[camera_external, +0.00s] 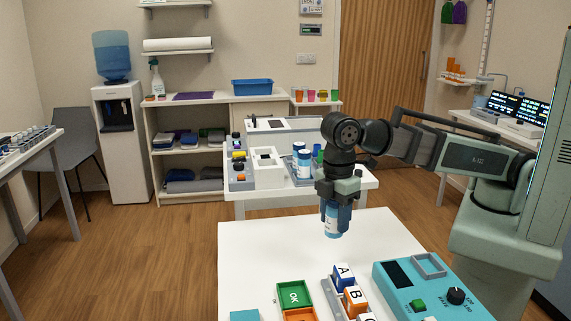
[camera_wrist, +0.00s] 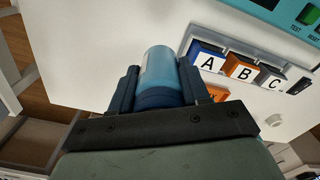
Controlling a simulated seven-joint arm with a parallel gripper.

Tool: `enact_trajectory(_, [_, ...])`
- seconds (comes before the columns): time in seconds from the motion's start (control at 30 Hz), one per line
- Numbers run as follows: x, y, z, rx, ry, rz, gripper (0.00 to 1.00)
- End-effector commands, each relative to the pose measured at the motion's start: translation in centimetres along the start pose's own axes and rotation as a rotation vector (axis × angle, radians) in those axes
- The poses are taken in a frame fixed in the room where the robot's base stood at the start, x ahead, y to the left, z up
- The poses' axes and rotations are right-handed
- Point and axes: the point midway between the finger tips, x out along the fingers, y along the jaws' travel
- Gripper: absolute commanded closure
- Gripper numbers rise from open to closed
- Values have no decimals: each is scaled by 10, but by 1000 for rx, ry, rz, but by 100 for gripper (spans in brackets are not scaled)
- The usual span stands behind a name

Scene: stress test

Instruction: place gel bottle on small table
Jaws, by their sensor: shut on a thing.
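The gel bottle (camera_external: 332,226), with a light-blue body and a darker blue end, is held upright between the fingers of my gripper (camera_external: 337,205). In the wrist view the bottle (camera_wrist: 160,68) sits between the two dark fingers (camera_wrist: 157,88), which are shut on it. The gripper points down over the back part of the white table (camera_external: 260,250) in front. The bottle's lower end shows against this tabletop; I cannot tell whether it touches. The upper part of the bottle is hidden by the fingers. The frames do not settle which table is the small table.
Behind is another white table (camera_external: 350,180) with bottles (camera_external: 303,162) and trays. The front table's back left is clear.

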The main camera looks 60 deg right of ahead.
Motion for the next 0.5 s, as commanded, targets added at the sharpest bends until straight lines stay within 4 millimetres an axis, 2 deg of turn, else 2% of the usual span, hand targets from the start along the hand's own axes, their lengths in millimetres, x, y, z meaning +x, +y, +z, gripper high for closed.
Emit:
enact_trajectory(0.23, [12,0,0,0,0,0,88])
enact_trajectory(0.5, [48,0,1,1,-2,-1,88])
